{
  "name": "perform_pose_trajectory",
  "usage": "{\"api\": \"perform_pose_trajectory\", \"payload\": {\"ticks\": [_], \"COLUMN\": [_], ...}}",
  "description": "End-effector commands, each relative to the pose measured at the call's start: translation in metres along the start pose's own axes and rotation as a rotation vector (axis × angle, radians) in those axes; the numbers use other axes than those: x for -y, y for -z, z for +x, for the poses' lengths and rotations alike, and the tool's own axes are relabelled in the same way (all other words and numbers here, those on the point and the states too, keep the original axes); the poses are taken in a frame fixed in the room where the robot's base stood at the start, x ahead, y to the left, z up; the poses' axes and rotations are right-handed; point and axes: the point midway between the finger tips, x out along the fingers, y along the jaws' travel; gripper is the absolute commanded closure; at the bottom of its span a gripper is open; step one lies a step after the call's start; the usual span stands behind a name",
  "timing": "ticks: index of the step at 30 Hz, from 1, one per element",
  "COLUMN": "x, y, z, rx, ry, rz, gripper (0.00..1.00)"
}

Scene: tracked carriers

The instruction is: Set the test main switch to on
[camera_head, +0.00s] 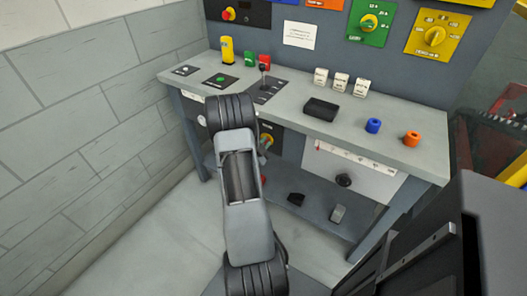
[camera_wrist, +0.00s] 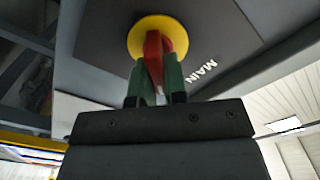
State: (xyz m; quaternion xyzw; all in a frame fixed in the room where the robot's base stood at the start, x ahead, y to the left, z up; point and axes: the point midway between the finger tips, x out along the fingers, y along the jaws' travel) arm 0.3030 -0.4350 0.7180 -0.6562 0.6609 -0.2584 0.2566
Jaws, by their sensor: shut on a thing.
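The main switch is a red handle (camera_wrist: 153,47) on a yellow disc (camera_wrist: 137,30), set in a dark panel (camera_wrist: 215,30) lettered MAIN in the wrist view. My gripper (camera_wrist: 155,82) has its two green fingers closed on the red handle, one on each side. The handle lies roughly along the line of the fingers in that view. In the head view the yellow disc (camera_head: 268,138) shows just right of my arm, under the bench top. My arm hides most of the switch there.
The grey bench top (camera_head: 380,140) overhangs the switch and carries a black tray (camera_head: 320,109), a blue ring (camera_head: 374,125), an orange ring (camera_head: 412,138) and several small blocks. A lower shelf (camera_head: 320,212) holds small dark items. A block wall (camera_head: 90,110) stands at left.

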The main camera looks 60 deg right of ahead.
Motion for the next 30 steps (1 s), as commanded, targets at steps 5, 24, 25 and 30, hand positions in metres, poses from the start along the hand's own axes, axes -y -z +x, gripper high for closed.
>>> {"api": "perform_pose_trajectory", "payload": {"ticks": [5, 24, 25, 30], "x": [-0.0081, -0.0119, -0.0119, -0.0112], "y": [-0.0061, -0.0064, -0.0064, -0.0055], "z": [0.0001, 0.0000, 0.0000, 0.0000], "rx": [-0.003, -0.002, -0.002, -0.002], "ry": [0.002, 0.001, 0.001, -0.001], "rz": [0.169, 0.688, 0.703, 0.771], "gripper": [1.00, 1.00, 1.00, 1.00]}}
